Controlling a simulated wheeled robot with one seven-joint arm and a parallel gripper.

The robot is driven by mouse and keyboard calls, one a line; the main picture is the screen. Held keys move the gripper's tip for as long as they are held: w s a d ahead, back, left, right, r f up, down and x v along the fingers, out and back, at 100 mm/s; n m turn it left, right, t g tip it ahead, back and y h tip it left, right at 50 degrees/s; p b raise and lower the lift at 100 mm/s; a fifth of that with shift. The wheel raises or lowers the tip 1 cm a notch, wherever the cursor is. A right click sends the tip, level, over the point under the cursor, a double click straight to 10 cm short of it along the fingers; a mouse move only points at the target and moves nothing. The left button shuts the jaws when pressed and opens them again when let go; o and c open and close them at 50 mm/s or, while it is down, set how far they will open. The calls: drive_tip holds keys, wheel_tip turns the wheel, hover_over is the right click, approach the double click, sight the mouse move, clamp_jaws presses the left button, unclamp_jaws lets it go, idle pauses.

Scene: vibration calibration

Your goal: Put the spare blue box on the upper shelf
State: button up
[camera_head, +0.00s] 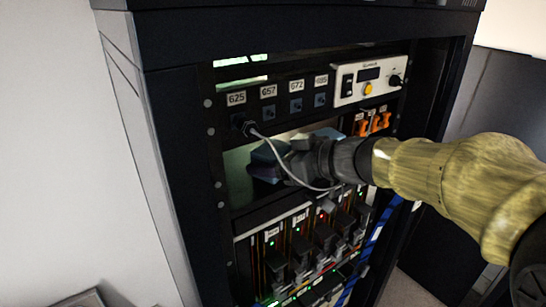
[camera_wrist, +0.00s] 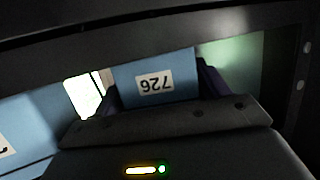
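The shelf floor is mostly hidden by my arm.
Above the opening is a black panel (camera_head: 283,98) with several labelled ports. A grey cable (camera_head: 268,140) hangs from port 625 across the front of my gripper. A white control unit (camera_head: 370,80) sits at upper right. Modules with small lights (camera_head: 300,245) fill the bay below.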

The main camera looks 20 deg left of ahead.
drive_tip(key=shift+r, duration=0.15)
drive_tip(key=b+v, duration=0.3)
drive_tip(key=v, duration=0.9)
idle(2.1)
